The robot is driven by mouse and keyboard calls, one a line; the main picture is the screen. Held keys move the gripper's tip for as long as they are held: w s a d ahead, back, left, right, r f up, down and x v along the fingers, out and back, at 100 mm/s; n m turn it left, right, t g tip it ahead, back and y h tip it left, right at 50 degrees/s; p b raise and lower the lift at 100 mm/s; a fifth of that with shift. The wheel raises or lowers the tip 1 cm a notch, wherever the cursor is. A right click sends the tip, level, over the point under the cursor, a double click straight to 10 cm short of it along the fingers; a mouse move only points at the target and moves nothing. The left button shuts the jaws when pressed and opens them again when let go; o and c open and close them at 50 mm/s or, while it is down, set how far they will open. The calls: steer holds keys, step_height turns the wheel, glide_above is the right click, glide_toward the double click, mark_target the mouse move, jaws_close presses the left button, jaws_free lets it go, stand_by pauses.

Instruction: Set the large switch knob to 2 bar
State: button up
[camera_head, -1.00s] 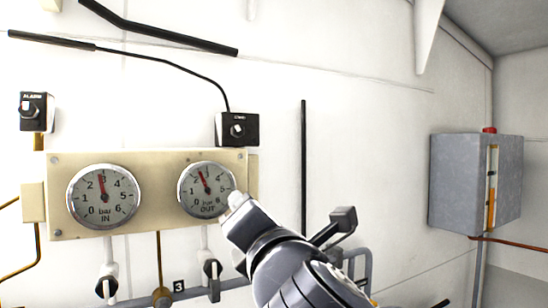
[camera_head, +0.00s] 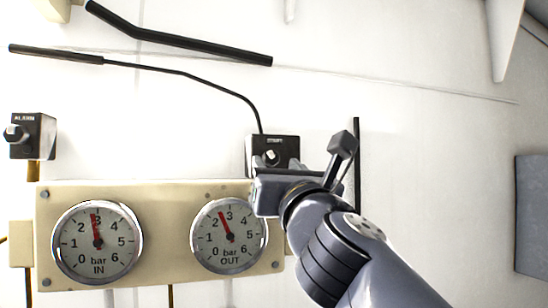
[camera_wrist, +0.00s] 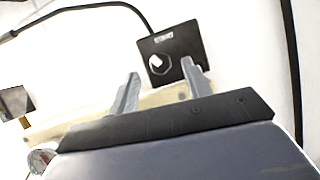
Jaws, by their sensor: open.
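A black switch box (camera_head: 285,143) with a small pale knob (camera_head: 271,157) is on the white wall, above the right end of the gauge panel. It also shows in the wrist view (camera_wrist: 183,42), its knob (camera_wrist: 157,62) lying between my fingers in that picture. My gripper (camera_head: 278,168) is open and empty, in front of the box's lower part; the wrist view shows both fingers (camera_wrist: 159,72). I cannot tell whether they touch the box. The OUT gauge (camera_head: 229,236) has its red needle between 2 and 3 bar. The IN gauge (camera_head: 97,243) reads just under 3.
Another black box with a knob, marked ALARM (camera_head: 33,136), is at the far left. The gauges sit on a cream panel (camera_head: 160,195). A black cable (camera_head: 215,80) runs to the switch box. A black vertical rod (camera_head: 357,140) is right of it. A grey box (camera_head: 532,215) is at the right edge.

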mark_target(273, 160)
steer(key=shift+x, duration=1.65)
steer(key=shift+c, duration=0.5)
steer(key=c, duration=0.9)
